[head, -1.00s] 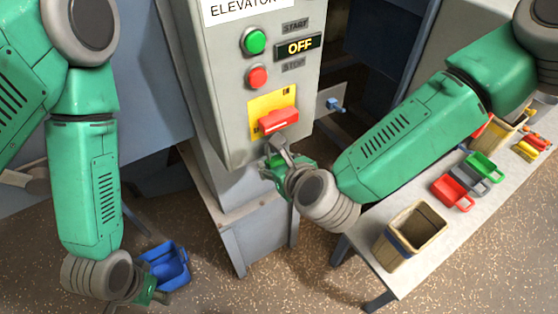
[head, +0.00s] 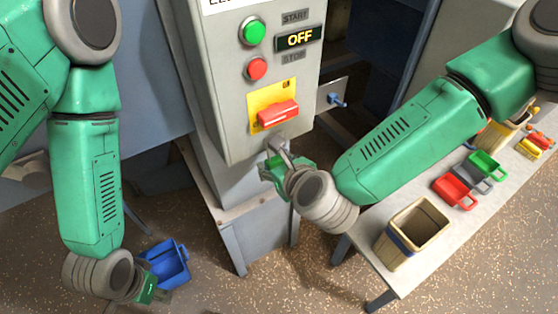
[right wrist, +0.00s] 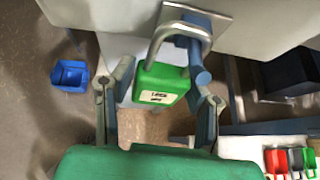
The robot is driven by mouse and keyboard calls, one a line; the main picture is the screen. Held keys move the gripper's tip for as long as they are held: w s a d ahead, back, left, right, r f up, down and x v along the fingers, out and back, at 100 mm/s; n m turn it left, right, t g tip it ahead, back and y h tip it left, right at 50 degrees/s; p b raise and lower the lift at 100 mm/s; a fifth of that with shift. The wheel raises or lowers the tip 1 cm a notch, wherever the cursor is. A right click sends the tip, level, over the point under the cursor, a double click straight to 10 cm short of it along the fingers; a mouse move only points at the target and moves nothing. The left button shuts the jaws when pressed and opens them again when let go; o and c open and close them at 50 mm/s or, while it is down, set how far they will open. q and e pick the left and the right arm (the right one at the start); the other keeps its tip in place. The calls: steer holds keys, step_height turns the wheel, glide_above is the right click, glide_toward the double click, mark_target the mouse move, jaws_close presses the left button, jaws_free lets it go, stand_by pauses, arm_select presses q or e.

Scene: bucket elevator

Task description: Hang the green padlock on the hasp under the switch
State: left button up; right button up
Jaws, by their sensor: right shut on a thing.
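The green padlock (right wrist: 160,82) hangs upright with its grey shackle up in the right wrist view. My right gripper (right wrist: 163,88) is shut on it, one finger at each side; in the head view this gripper (head: 279,162) is just under the control box's lower edge. The shackle overlaps a grey plate with a blue peg (right wrist: 201,65); I cannot tell whether it passes around it. In the head view a plate with a blue peg (head: 337,100) sticks out right of the box. The red switch (head: 277,113) is on a yellow plate above my gripper. My left gripper (head: 149,290) is low left, its jaws unclear.
A blue bin (head: 165,265) is beside my left gripper. The bench (head: 415,270) at right carries a tan bin (head: 412,232) and red, grey and green looped items. The box (head: 230,120) has green and red buttons and reads OFF. Floor between is clear.

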steer(key=shift+s+a, duration=0.25)
steer(key=shift+s, duration=0.05)
steer(key=o, duration=1.2)
steer(key=shift+o, duration=0.5)
steer(key=shift+a, duration=0.15)
steer(key=shift+w, duration=0.2)
arm_select(q)
steer(key=shift+s+a, duration=0.1)
arm_select(e)
steer(key=shift+d, duration=0.45)
arm_select(q)
steer(key=shift+a, duration=0.1)
arm_select(e)
steer(key=s+d, duration=0.5)
steer(key=s, duration=0.3)
steer(key=shift+d+f, duration=0.25)
steer(key=shift+f, duration=0.05)
